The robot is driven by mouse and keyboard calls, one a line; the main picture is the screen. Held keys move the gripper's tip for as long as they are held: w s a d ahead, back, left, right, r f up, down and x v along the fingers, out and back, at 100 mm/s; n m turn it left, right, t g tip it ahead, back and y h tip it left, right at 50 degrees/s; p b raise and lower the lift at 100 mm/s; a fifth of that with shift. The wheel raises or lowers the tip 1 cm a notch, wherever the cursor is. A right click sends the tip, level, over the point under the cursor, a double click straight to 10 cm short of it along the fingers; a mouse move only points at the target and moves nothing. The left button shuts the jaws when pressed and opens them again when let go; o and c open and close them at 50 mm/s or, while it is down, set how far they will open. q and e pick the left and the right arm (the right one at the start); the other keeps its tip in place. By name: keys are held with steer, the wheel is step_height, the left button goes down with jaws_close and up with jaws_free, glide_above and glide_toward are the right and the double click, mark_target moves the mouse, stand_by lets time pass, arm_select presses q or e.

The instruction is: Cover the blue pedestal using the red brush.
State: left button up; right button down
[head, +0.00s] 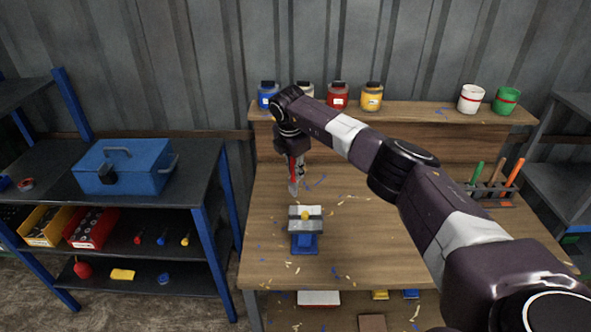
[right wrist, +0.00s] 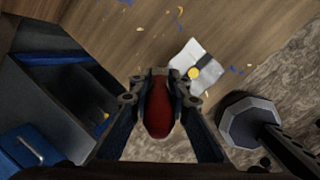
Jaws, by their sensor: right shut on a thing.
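My right gripper (head: 294,156) is shut on the red brush (head: 296,174) and holds it upright, pointing down, above the back left part of the workbench. In the right wrist view the brush's red handle (right wrist: 158,110) sits between the fingers; its tip is hidden there. The blue pedestal (head: 305,243) stands on the bench in front of the brush, apart from it. A grey block (head: 306,225) with a yellow round spot is on top of it; that grey top also shows in the right wrist view (right wrist: 208,73). My left gripper is not in view.
Paint pots, such as a red one (head: 338,97), stand on the raised back shelf. A rack (head: 490,191) with colored handles is at the bench's right. A blue toolbox (head: 125,167) sits on the left shelving. Small chips lie scattered on the workbench (head: 268,265).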

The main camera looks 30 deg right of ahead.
steer(key=m+b, duration=0.1)
steer(key=m, duration=0.2)
steer(key=shift+f+g+h, duration=0.1)
steer(key=shift+g+h, duration=0.2)
steer(key=m+g+b, duration=0.1)
steer(key=m+b, duration=0.2)
steer(key=m, duration=0.1)
steer(key=shift+w+f+b, duration=0.1)
steer(key=shift+f+b, duration=0.05)
steer(key=shift+b, duration=0.15)
steer(key=shift+m+b, duration=0.3)
steer(key=shift+m, duration=0.2)
steer(key=shift+r, duration=0.3)
steer(key=shift+s+a+p, duration=0.15)
steer(key=shift+s+p, duration=0.05)
steer(key=shift+p, duration=0.4)
steer(key=s+a+p, duration=0.2)
steer(key=p, duration=0.1)
steer(key=shift+a+f, duration=0.2)
steer(key=shift+f, duration=0.1)
